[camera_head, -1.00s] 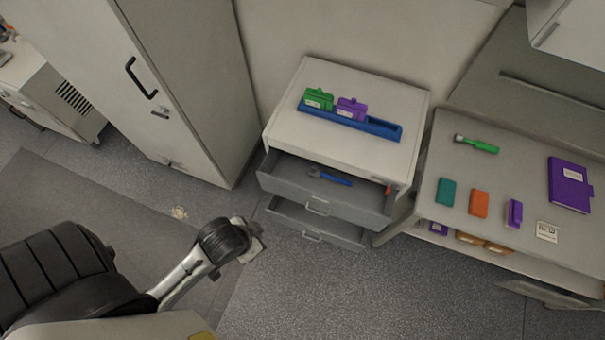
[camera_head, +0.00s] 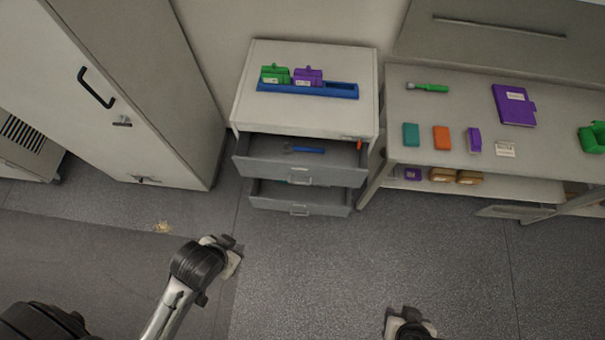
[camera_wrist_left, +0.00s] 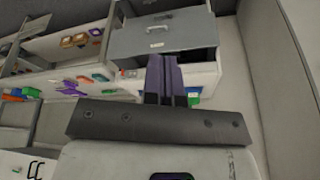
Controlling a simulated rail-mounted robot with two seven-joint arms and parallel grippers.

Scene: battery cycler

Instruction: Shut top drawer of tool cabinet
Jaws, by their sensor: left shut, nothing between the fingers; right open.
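The white tool cabinet (camera_head: 300,110) stands against the wall in the head view. Its grey top drawer (camera_head: 299,173) is pulled out, with a blue-handled tool (camera_head: 308,150) and a small orange item inside. My left gripper (camera_head: 230,256) is in front of the cabinet and lower left of the drawers, apart from them. In the left wrist view its fingers (camera_wrist_left: 165,78) are together and empty, pointing toward the cabinet, which appears turned over. My right gripper (camera_head: 410,322) is at the bottom edge, right of centre, open and away from the cabinet.
A second drawer (camera_head: 300,208) below is also pulled out. A blue rack (camera_head: 340,91) with green and purple items sits on the cabinet. A tall locker (camera_head: 160,140) stands left, a workbench (camera_head: 445,103) with small objects right.

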